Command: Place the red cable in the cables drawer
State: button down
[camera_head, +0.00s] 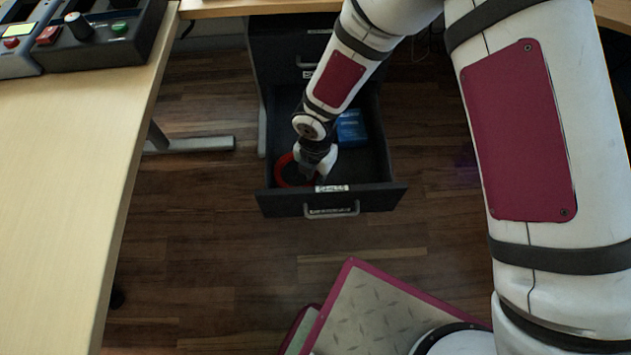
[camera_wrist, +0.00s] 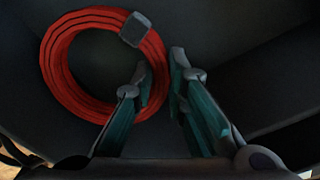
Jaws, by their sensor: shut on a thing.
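The red cable (camera_head: 279,174) is a round coil inside the open dark drawer (camera_head: 274,203), by its front left corner. In the wrist view the coil (camera_wrist: 58,83) lies left of centre, with a grey clip on its upper right. My gripper (camera_head: 317,172) reaches down into the drawer. In the wrist view its fingers (camera_wrist: 160,82) straddle the right edge of the coil and are shut on it. Whether the coil rests fully on the drawer floor is hard to tell. The label on the drawer front is too small to read.
A blue box (camera_head: 351,128) lies farther back in the same drawer. A closed drawer (camera_head: 290,45) is above it. A wooden desk (camera_head: 70,180) with control boxes (camera_head: 100,38) stands at the left.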

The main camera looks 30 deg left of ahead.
jog(key=shift+f+b, duration=0.45)
jog(key=shift+f, duration=1.05)
jog(key=c, duration=1.6)
grip_release()
jog(key=shift+f, duration=0.1)
notch_tip(320, 180, up, 12)
jog(key=p, duration=0.5)
